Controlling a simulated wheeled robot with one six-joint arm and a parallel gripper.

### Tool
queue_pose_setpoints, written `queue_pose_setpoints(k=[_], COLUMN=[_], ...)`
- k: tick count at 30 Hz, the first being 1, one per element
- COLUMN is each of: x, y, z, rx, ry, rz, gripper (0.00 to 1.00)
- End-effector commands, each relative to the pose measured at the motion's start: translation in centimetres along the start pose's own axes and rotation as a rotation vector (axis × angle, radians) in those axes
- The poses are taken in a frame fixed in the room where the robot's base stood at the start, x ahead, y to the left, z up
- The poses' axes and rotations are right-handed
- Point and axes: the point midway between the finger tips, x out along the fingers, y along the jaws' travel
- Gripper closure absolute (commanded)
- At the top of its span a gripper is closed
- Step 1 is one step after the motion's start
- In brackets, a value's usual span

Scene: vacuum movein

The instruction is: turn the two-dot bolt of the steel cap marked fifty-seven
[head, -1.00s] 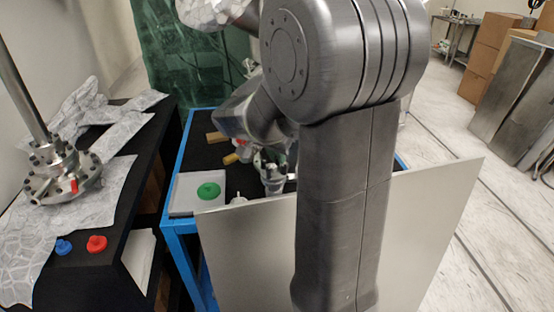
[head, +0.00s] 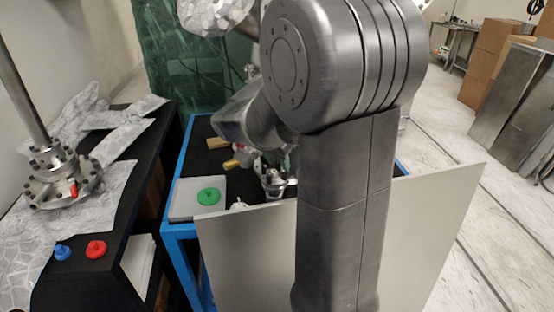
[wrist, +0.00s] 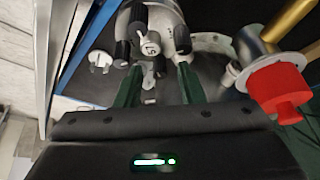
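In the wrist view a steel flanged part (wrist: 182,38) with several black-topped bolts sits at the top middle. One bolt top (wrist: 151,46) carries a pale mark too small to read; I cannot make out the dots or the number fifty-seven. My gripper (wrist: 158,72) has two green fingers set wide apart, with the bolts ahead of and between their tips; no grip on a bolt shows. In the head view small steel fittings (head: 272,178) stand on the blue-framed table, and my arm hides most of the gripper.
A red knob (wrist: 281,90) and a brass-coloured rod (wrist: 290,20) lie close right of the fingers. A green disc (head: 208,196) rests on a pale plate at the table's left. A grey panel (head: 245,255) stands in front. A black bench (head: 120,210) with a steel flange (head: 62,178) is left.

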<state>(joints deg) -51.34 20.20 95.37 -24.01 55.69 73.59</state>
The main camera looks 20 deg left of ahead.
Motion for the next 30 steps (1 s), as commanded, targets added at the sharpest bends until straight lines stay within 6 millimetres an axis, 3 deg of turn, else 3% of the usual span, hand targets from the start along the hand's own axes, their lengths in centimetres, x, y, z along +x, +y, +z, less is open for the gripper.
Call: queue_pose_setpoints(k=[5, 19, 24, 30], x=[-1.8, -11.7, -13.4, -13.8], y=[-0.1, -0.1, -0.1, 0.0], z=[-0.1, 0.0, 0.0, 0.0], rx=[0.0, 0.0, 0.0, 0.0], ry=[0.002, 0.002, 0.001, 0.0], rz=[-0.004, -0.005, -0.002, -0.001], gripper=[0.65, 0.65, 0.65, 0.65])
